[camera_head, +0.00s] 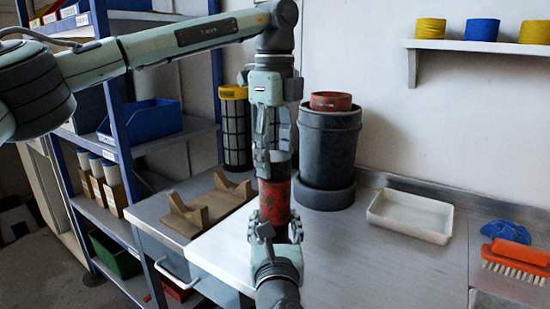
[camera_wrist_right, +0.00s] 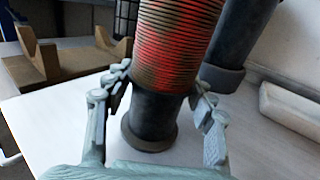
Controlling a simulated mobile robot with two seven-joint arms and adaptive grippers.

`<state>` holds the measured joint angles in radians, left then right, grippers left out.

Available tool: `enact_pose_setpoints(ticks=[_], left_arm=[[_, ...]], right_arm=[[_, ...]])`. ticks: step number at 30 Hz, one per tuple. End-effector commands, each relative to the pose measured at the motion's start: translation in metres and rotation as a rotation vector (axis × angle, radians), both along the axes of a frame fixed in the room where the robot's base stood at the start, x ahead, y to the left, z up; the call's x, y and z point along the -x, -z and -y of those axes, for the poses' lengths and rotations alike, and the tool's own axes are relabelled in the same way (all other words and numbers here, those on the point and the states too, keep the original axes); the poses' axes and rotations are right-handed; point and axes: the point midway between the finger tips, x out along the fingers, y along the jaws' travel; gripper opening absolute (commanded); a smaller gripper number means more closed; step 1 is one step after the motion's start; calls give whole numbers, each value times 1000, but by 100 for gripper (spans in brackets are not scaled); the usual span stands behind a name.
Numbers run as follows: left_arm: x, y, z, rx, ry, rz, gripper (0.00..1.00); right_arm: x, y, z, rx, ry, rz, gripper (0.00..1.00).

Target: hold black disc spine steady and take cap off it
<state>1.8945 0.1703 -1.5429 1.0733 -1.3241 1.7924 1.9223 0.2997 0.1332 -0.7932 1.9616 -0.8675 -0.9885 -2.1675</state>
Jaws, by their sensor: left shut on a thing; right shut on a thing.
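The disc spine (camera_head: 274,198) stands upright on the bench, a ribbed column streaked red and dark brown. In the right wrist view its ribbed part (camera_wrist_right: 178,42) sits above a smooth black lower section with a wide foot (camera_wrist_right: 150,135). My right gripper (camera_head: 274,230) is shut around the spine low down, its fingers on both sides of the black section in the right wrist view (camera_wrist_right: 160,92). My left gripper (camera_head: 272,160) comes down from above and is shut on the spine's top end. The cap is mostly hidden between its fingers.
A dark bin (camera_head: 328,150) with a red ring (camera_head: 331,101) stands behind on the right. A wooden cradle (camera_head: 208,207) and a yellow-topped cage cylinder (camera_head: 234,130) are left. A white tray (camera_head: 410,217), blue cloth (camera_head: 505,231) and orange brush (camera_head: 515,258) lie right.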

Motion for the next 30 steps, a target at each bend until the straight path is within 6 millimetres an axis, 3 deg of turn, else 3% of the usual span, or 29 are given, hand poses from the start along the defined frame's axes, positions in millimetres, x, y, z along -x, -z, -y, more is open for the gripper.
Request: enact_pose_setpoints(ticks=[15,25,30], left_arm=[[0,-18,0,1,1,1,15],[0,-19,0,0,1,0,15],[0,-37,1,1,0,2,15]], right_arm=[[0,0,0,0,0,0,0],[0,0,0,0,0,0,0],[0,0,0,0,0,0,0]])
